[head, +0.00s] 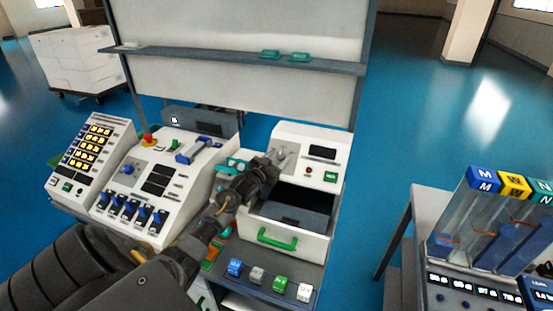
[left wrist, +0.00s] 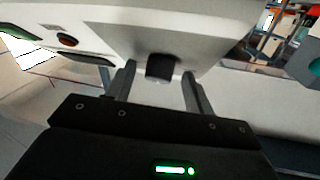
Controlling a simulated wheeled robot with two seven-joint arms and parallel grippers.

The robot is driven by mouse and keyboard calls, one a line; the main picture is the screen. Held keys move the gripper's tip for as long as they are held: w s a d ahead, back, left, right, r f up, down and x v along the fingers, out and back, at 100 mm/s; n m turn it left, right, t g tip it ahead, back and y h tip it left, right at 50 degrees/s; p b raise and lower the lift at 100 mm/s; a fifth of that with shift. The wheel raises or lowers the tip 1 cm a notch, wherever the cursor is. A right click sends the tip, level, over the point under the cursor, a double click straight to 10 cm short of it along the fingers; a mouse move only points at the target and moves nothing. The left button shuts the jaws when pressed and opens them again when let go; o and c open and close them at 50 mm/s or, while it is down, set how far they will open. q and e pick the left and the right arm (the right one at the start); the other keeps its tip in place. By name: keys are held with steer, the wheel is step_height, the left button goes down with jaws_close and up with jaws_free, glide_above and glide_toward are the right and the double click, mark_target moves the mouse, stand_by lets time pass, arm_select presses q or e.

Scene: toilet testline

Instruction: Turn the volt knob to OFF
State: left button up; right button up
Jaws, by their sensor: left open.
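A small dark knob (left wrist: 160,68) sticks out from the white panel of the drawer unit (head: 322,150). My left gripper (head: 279,157) is at the left part of that panel. In the left wrist view its fingers (left wrist: 159,78) are open, one on each side of the knob, with a gap visible on both sides. In the head view the gripper mostly hides the knob. The knob's marks and pointer direction cannot be read. My right gripper is not in view.
The panel also has a dark display (head: 322,153) and a green button (head: 331,176). Below is an open drawer with a green handle (head: 277,241). A console with blue switches (head: 128,207) stands left. A shelf (head: 235,60) runs behind.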

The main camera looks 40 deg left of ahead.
arm_select(q)
steer(key=c, duration=1)
steer(key=shift+w+d+n+y, duration=0.1)
steer(key=shift+d+n+y, duration=0.05)
steer(key=shift+n+y, duration=0.35)
steer(key=n+y, duration=0.2)
steer(key=n, duration=0.1)
steer(key=shift+d+p, duration=0.2)
steer(key=shift+p, duration=0.1)
steer(key=n+y, duration=0.1)
steer(key=n, duration=0.1)
steer(key=n+g+y, duration=0.1)
steer(key=shift+w+d+n+y, duration=0.15)
steer(key=shift+d+n+y, duration=0.05)
steer(key=shift+n+y, duration=0.2)
steer(key=n+g+y, duration=0.2)
steer(key=n, duration=0.1)
steer(key=n+g+y, duration=0.1)
steer(key=shift+w+d+n, duration=0.15)
steer(key=shift+d+n, duration=0.1)
steer(key=shift+n, duration=0.15)
steer(key=shift+w+d+r+n+g+y+b, duration=0.1)
steer(key=shift+n+g+y+b, duration=0.2)
steer(key=shift+n+g, duration=0.5)
steer(key=shift+w+r+n+g+y+b, duration=0.15)
steer(key=shift+n+g+y, duration=0.3)
steer(key=shift+n, duration=0.65)
steer(key=shift+s+g, duration=0.1)
steer(key=shift+g, duration=0.25)
